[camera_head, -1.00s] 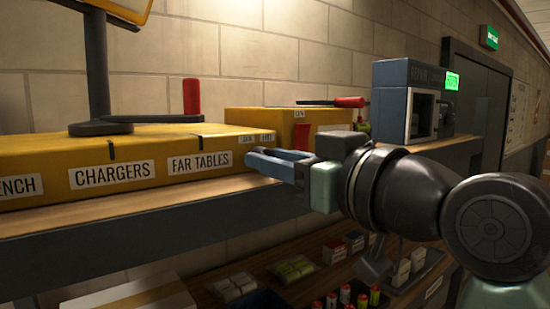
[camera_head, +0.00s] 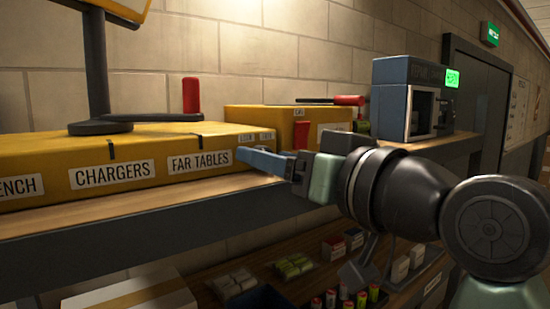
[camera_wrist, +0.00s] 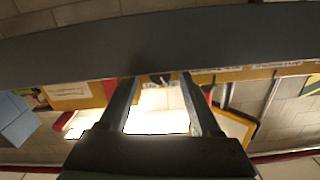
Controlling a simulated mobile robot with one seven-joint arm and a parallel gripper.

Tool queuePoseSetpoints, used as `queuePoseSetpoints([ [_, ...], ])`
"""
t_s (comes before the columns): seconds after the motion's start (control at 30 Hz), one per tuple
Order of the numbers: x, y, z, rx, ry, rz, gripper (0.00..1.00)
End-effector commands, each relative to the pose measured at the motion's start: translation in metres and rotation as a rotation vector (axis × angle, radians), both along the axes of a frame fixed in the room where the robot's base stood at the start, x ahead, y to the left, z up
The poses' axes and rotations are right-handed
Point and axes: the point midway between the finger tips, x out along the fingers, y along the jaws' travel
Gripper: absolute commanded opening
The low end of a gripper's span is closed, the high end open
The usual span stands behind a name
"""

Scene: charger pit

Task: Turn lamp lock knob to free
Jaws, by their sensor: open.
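I cannot tell for sure which part is the lamp lock knob. A dark post (camera_head: 97,65) stands on a yellow box (camera_head: 60,160). At its foot, a dark bar (camera_head: 150,117) runs to an upright red handle (camera_head: 191,95). My gripper (camera_head: 245,155) is at the right end of the box front, by the "FAR TABLES" label (camera_head: 199,163); contact is unclear. In the wrist view my gripper (camera_wrist: 158,78) shows two separated fingers with nothing held between them. A bright white panel (camera_wrist: 158,112) and a small dark part (camera_wrist: 160,79) show between the fingers.
Behind my gripper is a second yellow box (camera_head: 255,118) with a red-handled bar (camera_head: 348,101) on top. A grey cabinet (camera_head: 392,95) stands to the right. The shelf edge (camera_head: 150,225) runs below the box; a lower shelf holds several small items.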

Motion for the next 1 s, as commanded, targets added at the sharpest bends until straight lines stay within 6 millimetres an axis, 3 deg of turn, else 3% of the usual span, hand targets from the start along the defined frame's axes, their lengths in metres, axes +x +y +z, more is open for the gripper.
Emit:
queuePoseSetpoints([
  [0.27,-0.018,-0.015,-0.001,0.001,-0.002,-0.004,0.64],
  [0.7,-0.091,-0.067,0.000,-0.001,-0.001,-0.003,0.64],
  [1.0,-0.105,-0.076,0.000,-0.001,0.001,0.000,0.64],
])
